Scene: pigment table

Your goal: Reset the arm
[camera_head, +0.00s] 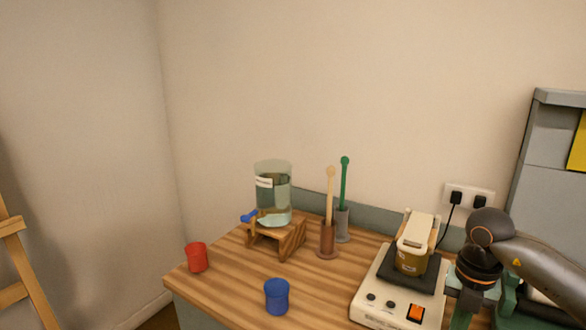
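My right arm comes in from the right edge, its dark wrist pointing down beside the hot plate at the table's right side. The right gripper (466,308) shows only in part below the wrist, as green-grey pieces near the bottom edge. Its fingertips are not clearly visible, so I cannot tell whether it is open or holds anything. My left gripper is not in view.
A white hot plate (386,307) bears a labelled amber jar (411,262). A blue cup (277,297), a red cup (197,257), a glass water jar (273,190) on a wooden stand (291,243) and two upright tools in holders share the table.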

